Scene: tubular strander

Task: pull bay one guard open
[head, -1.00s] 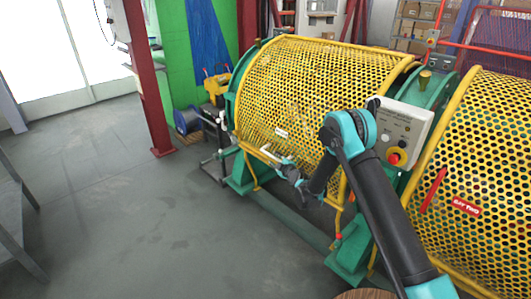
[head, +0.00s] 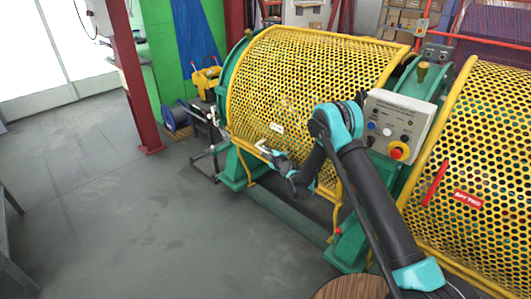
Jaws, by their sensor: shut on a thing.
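The bay one guard (head: 310,95) is a yellow perforated curved cover over the left bay, with its lower edge down. Its pale handle (head: 262,146) sticks out near the lower front edge, below a small white label (head: 276,127). My gripper (head: 268,153) is at this handle and shut on it. The fingers are small and dark here, and they hide part of the handle.
The bay two guard (head: 480,160) is at the right. A control box (head: 398,124) with a red button stands between the bays, close behind my arm. A red post (head: 132,80) rises at the left. The floor (head: 130,220) in front is clear.

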